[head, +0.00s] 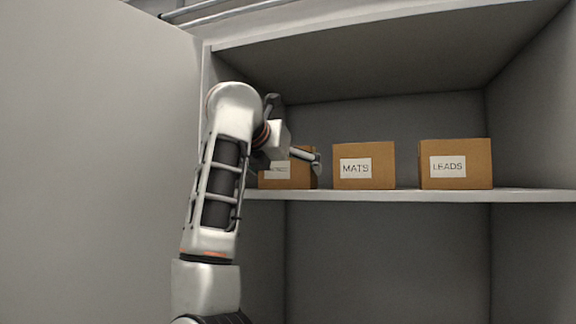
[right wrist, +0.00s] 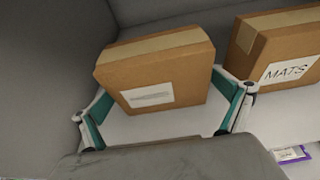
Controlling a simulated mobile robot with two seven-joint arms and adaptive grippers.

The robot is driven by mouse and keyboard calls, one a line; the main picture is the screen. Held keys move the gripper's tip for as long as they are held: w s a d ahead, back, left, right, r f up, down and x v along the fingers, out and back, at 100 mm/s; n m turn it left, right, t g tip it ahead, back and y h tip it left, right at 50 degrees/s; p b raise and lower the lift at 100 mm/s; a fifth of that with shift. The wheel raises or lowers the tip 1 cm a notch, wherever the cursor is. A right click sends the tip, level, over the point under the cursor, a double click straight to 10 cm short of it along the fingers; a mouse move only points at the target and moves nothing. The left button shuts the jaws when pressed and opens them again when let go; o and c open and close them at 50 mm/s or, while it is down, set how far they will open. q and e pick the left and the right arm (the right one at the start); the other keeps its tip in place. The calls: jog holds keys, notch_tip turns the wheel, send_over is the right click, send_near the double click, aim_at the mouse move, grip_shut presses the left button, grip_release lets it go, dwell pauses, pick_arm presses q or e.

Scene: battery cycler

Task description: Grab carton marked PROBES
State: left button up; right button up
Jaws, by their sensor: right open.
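A brown carton (head: 300,180) stands at the left end of the shelf. In the head view my gripper hides part of its white label, and in the right wrist view the label on this carton (right wrist: 155,72) is too blurred to read. My right gripper (head: 302,158) is at this carton's front. In the right wrist view the open right gripper (right wrist: 163,103) has one teal-padded finger at each side of the carton's lower front, and no firm hold shows. My left gripper is not in view.
A carton marked MATS (head: 378,176) and one marked LEADS (head: 470,178) stand to the right on the same shelf (head: 400,196). A grey panel (head: 90,160) fills the left. A small purple-edged item (right wrist: 291,154) lies at lower right in the wrist view.

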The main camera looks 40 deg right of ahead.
jog(key=shift+x, duration=1.15)
jog(key=shift+a, duration=0.1)
jog(key=c, duration=1.1)
jog(key=shift+r, duration=0.15)
